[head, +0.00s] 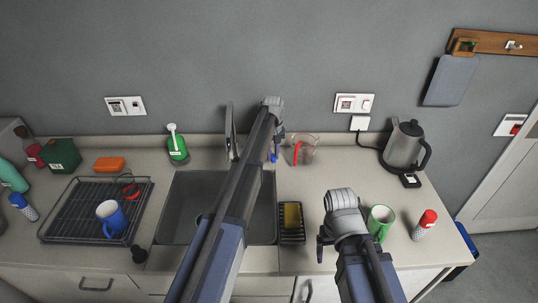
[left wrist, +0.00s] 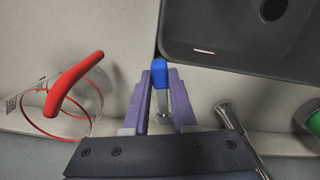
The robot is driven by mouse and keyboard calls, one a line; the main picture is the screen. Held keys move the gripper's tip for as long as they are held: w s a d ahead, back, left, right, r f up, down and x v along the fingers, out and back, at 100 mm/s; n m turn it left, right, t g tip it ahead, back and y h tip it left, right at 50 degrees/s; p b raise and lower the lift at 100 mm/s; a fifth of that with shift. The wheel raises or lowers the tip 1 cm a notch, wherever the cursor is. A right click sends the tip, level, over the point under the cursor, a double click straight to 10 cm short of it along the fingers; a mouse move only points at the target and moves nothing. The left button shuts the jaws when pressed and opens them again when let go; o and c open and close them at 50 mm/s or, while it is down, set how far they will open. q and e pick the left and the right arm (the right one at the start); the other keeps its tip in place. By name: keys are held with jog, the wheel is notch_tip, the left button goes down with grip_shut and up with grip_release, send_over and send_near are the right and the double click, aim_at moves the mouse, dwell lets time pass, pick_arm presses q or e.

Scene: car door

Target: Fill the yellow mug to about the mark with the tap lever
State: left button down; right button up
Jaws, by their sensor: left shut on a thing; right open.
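The blue-tipped tap lever (left wrist: 160,73) stands between the fingers of my left gripper (left wrist: 159,88), which is shut on it. In the head view my left arm reaches over the sink, with its gripper (head: 276,143) near the wall, and the blue tip (head: 273,157) just shows below. The metal tap (head: 231,130) rises behind the sink; its spout is partly hidden by my arm. No yellow mug shows in either view, and any mug or water under the spout is hidden. My right gripper (head: 322,244) is open and empty above the counter, left of a green mug (head: 380,221).
The sink (head: 185,205) is partly covered by my left arm. A clear jug with a red handle (head: 304,152) stands right of the lever. A sponge caddy (head: 292,237) lies beside the sink. A drying rack (head: 75,232) holds a blue mug (head: 110,216). A kettle (head: 404,146) stands right.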

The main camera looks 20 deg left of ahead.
pick_arm(q)
jog(key=shift+w+d+n, duration=0.4)
jog(key=shift+d+n, duration=0.15)
jog(key=shift+n, duration=0.45)
jog(key=c, duration=0.7)
grip_release()
notch_tip(320, 180, up, 8)
jog(key=p, duration=0.8)
jog(key=shift+f, duration=0.1)
pick_arm(e)
notch_tip(320, 180, up, 8)
jog(key=shift+f, duration=0.15)
